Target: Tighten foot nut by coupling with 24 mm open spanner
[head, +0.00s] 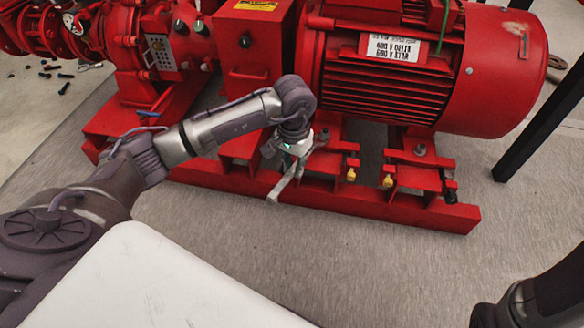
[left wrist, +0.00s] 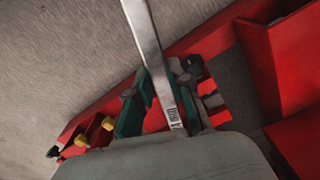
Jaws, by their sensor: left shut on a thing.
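My left gripper (head: 294,163) is shut on a grey metal spanner (head: 282,187), beside the red base frame (head: 335,201) near the coupling-side end of the motor (head: 400,70). In the left wrist view the green fingers clamp the spanner (left wrist: 145,35), and its shank runs up out of the picture. One end of the spanner points down and left over the frame's front edge in the head view. A small grey part (head: 323,135) shows by the near motor foot, close to the gripper; I cannot tell whether the spanner touches it. My right gripper is not in view.
A grey nut (head: 419,150) stands on the other motor foot. Yellow-tipped bolts (head: 351,174) and (head: 388,181) stick out of the frame. A red coupling guard (head: 250,75) stands behind my left arm. A black post (head: 545,115) rises at right. The floor in front is clear.

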